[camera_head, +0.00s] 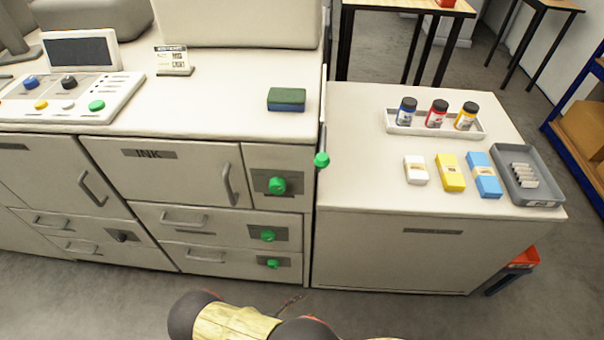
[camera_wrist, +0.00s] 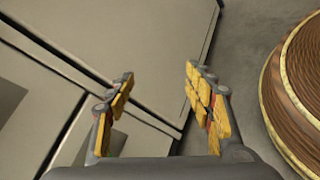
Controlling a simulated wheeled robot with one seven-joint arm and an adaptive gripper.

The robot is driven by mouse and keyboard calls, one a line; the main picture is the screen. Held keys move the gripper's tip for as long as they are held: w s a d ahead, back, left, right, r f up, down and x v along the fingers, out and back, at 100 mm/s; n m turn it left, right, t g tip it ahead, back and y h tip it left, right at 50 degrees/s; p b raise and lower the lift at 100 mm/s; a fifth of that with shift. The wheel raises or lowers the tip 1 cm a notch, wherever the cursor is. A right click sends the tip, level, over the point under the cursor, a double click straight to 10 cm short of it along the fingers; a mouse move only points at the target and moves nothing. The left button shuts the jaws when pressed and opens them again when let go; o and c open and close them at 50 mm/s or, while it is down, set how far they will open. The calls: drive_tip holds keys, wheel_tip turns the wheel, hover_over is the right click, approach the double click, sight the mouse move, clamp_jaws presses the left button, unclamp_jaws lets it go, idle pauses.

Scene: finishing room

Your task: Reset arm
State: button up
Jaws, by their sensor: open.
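My gripper (camera_wrist: 160,105) shows in the wrist view with its two yellow-padded fingers spread apart and nothing between them. Beyond the fingers are pale cabinet panels and the grey floor. In the head view, part of my arm, dark and yellow, shows at the bottom edge in front of the cabinet; the fingertips cannot be made out there. The cabinet (camera_head: 80,200) has an INK door, drawers and green knobs (camera_head: 278,185), all apparently closed.
A green and blue block (camera_head: 286,99) lies on the cabinet top, right of a control panel (camera_head: 70,97). The right counter holds a bottle tray (camera_head: 434,130), small boxes (camera_head: 450,172) and a grey tray (camera_head: 530,198). A brown ribbed round object (camera_wrist: 298,90) is close at the gripper's right.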

wheel_tip(320, 180, up, 37)
drive_tip(key=d+m+g+y+p, duration=0.3)
drive_tip(key=m+g+y, duration=0.4)
drive_tip(key=m+g, duration=0.3)
drive_tip(key=s+d+r+m+t+y+p, duration=0.1)
drive_tip(key=d+r+m+t, duration=0.1)
drive_tip(key=d+r, duration=0.3)
drive_tip(key=s+d+r+m+t+y+p, duration=0.1)
drive_tip(key=d+r, duration=0.4)
drive_tip(key=r, duration=0.8)
drive_tip(key=s+d+r+m+t+y+p, duration=0.1)
drive_tip(key=d+r+m+t+y, duration=0.1)
drive_tip(key=d+r+m, duration=0.3)
wheel_tip(320, 180, up, 5)
drive_tip(key=shift+s+d+f+t+y, duration=0.1)
drive_tip(key=shift+s+d+t+y, duration=0.2)
drive_tip(key=shift+t, duration=0.6)
